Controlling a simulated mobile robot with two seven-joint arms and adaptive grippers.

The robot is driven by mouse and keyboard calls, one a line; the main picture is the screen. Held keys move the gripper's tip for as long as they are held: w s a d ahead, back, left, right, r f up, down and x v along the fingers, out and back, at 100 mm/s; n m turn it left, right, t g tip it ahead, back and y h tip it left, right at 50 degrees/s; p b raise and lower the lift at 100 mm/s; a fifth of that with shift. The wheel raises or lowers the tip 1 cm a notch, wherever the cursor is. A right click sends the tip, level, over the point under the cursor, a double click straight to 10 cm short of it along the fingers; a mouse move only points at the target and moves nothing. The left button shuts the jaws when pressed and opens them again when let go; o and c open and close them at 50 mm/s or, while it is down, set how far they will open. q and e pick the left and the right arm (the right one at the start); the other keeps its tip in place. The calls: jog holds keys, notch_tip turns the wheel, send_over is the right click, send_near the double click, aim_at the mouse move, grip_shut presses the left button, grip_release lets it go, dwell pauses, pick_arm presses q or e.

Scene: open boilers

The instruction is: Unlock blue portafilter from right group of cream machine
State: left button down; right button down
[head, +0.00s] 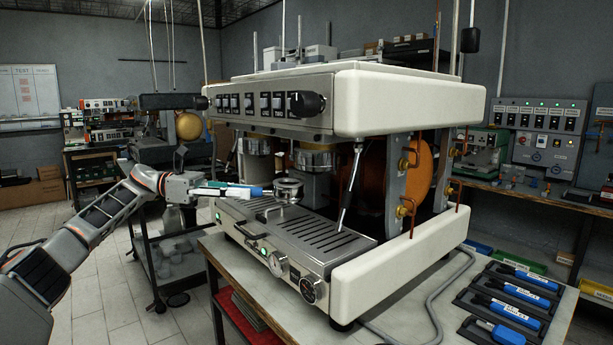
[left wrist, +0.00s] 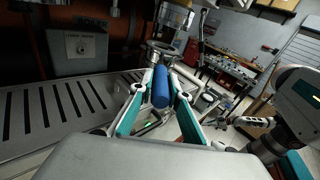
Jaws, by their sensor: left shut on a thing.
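The cream machine (head: 410,105) stands on a table, its front turned to the left. The right group (head: 314,160) is an open metal ring under the machine's head. The blue portafilter (head: 289,188) is below and slightly left of that group, with a gap between them, above the drip tray (head: 300,240). My left gripper (head: 228,189) is shut on its blue handle, which lies between the fingers in the left wrist view (left wrist: 161,90). There the metal basket (left wrist: 160,52) is beyond the fingertips, roughly level.
The left group (head: 257,147) is behind the held portafilter. A slanted steam wand (head: 351,186) hangs to the right of the right group. Several blue-handled tools lie in dark trays (head: 508,300) at the table's right. A trolley (head: 170,245) stands at the left.

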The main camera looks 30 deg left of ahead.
pick_arm(q)
jog(key=b+v, duration=0.2)
jog(key=v, duration=0.3)
jog(key=shift+s+a+f, duration=0.1)
jog(key=shift+s, duration=0.05)
dwell(0.5)
